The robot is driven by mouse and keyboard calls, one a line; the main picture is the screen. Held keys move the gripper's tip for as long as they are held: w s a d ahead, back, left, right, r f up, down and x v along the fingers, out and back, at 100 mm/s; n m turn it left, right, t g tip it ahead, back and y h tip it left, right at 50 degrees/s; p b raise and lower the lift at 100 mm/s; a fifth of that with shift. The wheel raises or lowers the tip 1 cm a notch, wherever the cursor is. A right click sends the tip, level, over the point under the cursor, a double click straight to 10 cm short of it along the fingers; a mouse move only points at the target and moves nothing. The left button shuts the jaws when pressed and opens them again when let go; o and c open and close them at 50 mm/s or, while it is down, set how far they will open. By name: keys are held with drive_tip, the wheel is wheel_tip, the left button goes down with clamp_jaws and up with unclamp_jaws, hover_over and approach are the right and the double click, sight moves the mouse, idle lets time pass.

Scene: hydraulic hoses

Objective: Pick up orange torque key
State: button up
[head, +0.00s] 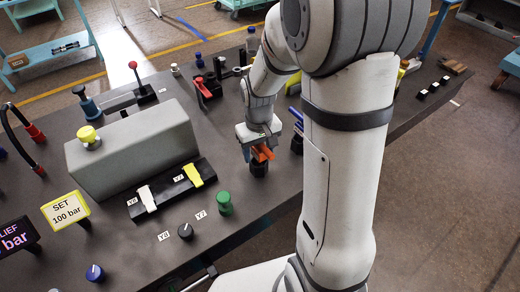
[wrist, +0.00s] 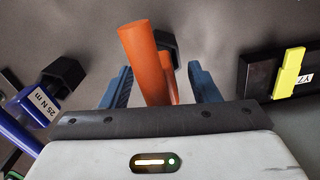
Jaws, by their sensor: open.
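The orange torque key (head: 262,152) stands at a black hex-shaped socket or holder on the dark bench, below my gripper in the head view. In the wrist view the orange key (wrist: 146,60) rises between the two blue fingers of my gripper (wrist: 158,85). The fingers are apart, with a gap visible on each side of the key. A black hex piece (wrist: 168,46) shows just behind the key. Part of the key's lower end is hidden by my gripper's body in the wrist view.
A blue key marked 25 N m (wrist: 40,103) and another black hex piece (wrist: 64,75) are at the left in the wrist view. A yellow lever (wrist: 289,72) on a black block is at the right. A green knob (head: 224,203) and a grey block (head: 130,150) are nearby.

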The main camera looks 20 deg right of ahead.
drive_tip(key=shift+f, duration=0.1)
clamp_jaws()
idle(0.6)
